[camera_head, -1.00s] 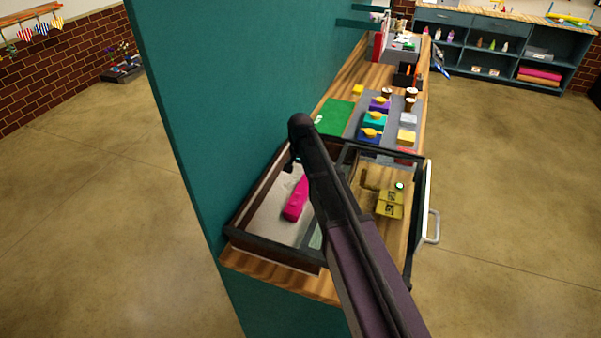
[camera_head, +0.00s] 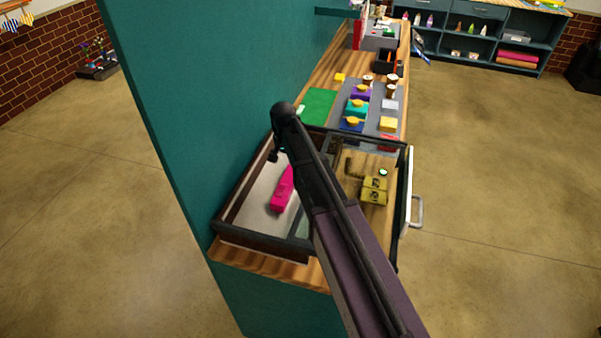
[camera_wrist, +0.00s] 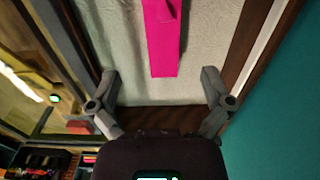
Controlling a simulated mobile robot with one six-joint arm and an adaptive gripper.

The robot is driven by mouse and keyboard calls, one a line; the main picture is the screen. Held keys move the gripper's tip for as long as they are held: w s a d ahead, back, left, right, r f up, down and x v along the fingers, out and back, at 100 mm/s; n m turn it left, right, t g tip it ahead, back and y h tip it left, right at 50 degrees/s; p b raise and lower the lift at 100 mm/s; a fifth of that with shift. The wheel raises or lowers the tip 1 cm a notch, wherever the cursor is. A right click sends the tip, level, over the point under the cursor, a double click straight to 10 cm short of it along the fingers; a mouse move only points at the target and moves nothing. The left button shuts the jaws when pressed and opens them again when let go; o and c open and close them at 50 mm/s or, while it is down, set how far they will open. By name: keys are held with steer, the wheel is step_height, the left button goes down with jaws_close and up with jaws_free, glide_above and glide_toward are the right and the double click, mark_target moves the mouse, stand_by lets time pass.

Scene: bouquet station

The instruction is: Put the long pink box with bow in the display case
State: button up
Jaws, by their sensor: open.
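The long pink box (camera_head: 284,190) lies on the pale lining inside the dark-framed display case (camera_head: 262,246), in its left part. In the wrist view the pink box (camera_wrist: 163,42) lies flat on the pale cloth, with a folded piece on top that may be its bow. My gripper (camera_wrist: 160,95) is open and empty, its fingers apart above the lining, with the near end of the box just ahead between them. They do not touch the box. In the head view my arm hides part of the box and case, and my gripper is small beneath the wrist.
A teal wall (camera_head: 185,120) stands close to the case's left side. Yellow packets (camera_head: 374,190) lie in the case's right part, under glass. A grey tray (camera_head: 372,105) with colored boxes and a green mat (camera_head: 312,103) lie behind. The floor at right is clear.

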steer(key=s+d+n, duration=0.1)
steer(key=s+d, duration=0.3)
steer(key=s, duration=0.3)
steer(key=s+d+n, duration=0.2)
steer(key=s+d, duration=0.3)
steer(key=s, duration=0.2)
steer(key=s+d+n, duration=0.1)
steer(key=s+d, duration=0.4)
steer(key=s, duration=0.3)
steer(key=shift+d, duration=0.2)
steer(key=shift+s, duration=0.2)
